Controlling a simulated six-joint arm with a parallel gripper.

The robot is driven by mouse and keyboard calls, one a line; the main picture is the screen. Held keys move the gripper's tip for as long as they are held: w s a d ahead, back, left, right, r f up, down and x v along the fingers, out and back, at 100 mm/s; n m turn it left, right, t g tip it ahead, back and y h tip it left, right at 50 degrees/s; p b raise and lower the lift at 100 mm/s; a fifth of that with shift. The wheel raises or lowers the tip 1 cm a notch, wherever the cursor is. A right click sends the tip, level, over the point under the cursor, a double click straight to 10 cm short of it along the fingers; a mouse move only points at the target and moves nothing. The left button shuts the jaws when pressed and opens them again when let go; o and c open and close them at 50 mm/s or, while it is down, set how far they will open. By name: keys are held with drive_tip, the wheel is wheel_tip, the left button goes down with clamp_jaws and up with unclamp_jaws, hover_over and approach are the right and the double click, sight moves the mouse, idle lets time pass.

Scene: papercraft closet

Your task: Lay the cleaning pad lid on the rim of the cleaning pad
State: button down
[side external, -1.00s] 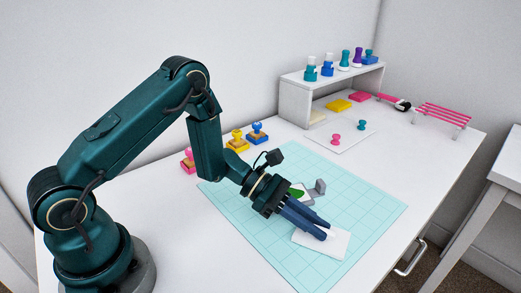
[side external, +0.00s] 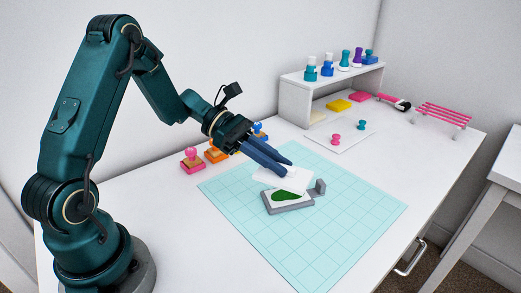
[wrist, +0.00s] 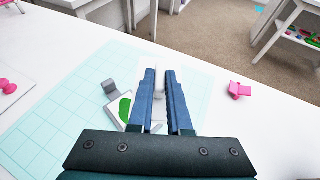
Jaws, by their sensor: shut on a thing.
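The cleaning pad (side external: 290,209) is a grey tray with a white surface and a dark green patch, lying on the cutting mat. A grey block stands at its right end. It also shows in the wrist view (wrist: 119,108), left of my fingers. My gripper (side external: 287,169) is shut on the lid (side external: 299,182), a thin white square plate. The lid is held above the far edge of the pad, apart from the rim as far as I can tell, and leaves the green patch uncovered. In the wrist view my gripper (wrist: 158,72) hides part of the lid.
The pale teal cutting mat (side external: 340,235) is clear in front and to the right. Pink (side external: 192,160), orange (side external: 217,152) and blue stamps stand at its far left edge.

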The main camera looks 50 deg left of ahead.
drive_tip(key=shift+a+r, duration=0.3)
drive_tip(key=shift+a, duration=0.2)
drive_tip(key=s+a+r+n+t+y, duration=0.2)
drive_tip(key=s+r, duration=0.3)
drive_tip(key=r, duration=0.3)
drive_tip(key=shift+s+a+n+t, duration=0.3)
drive_tip(key=shift+a+n+t, duration=0.15)
drive_tip(key=shift+a, duration=0.3)
drive_tip(key=shift+w, duration=0.1)
